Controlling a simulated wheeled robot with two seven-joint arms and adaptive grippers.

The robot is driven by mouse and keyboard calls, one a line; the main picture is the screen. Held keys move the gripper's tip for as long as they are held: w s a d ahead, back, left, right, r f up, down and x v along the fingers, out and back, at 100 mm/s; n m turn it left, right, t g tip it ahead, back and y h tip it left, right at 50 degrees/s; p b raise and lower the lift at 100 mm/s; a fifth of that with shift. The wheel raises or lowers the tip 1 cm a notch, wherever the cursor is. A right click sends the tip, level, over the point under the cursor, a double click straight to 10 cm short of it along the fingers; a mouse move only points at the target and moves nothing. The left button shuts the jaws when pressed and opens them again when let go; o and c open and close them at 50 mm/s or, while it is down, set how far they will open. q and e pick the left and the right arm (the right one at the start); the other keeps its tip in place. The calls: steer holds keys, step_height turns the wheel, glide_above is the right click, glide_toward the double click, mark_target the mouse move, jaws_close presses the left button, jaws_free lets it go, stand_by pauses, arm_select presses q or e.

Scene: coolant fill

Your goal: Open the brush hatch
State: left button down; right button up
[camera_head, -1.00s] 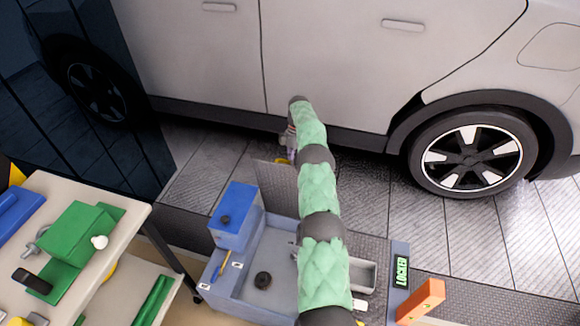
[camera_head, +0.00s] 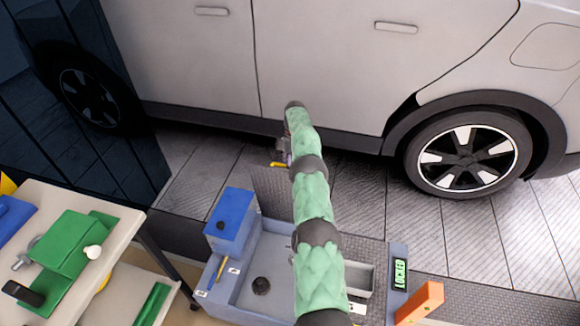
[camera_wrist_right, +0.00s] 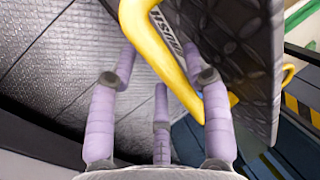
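The brush hatch looks like a grey textured plate (camera_head: 270,188) standing raised at the back of the station, partly hidden behind my right arm. In the right wrist view the plate (camera_wrist_right: 235,60) rises steeply at the right, with lettering near a yellow handle (camera_wrist_right: 160,50). The handle also shows in the head view (camera_head: 279,164). My right gripper (camera_head: 284,152) is beyond the plate's top edge, by the handle. In the wrist view its purple fingers (camera_wrist_right: 158,65) are spread apart. My left gripper is out of view.
The grey station tray (camera_head: 265,265) holds a black cap (camera_head: 261,286), beside a blue box (camera_head: 232,222). A display (camera_head: 400,273) reads LOCKED, near an orange block (camera_head: 420,302). The white car (camera_head: 330,60) stands close behind my gripper. A cluttered table (camera_head: 125,235) is at left.

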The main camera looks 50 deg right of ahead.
step_height(320, 180, up, 11)
steer(key=shift+f, duration=0.2)
stand_by(0.5)
steer(key=shift+a, duration=0.1)
stand_by(0.4)
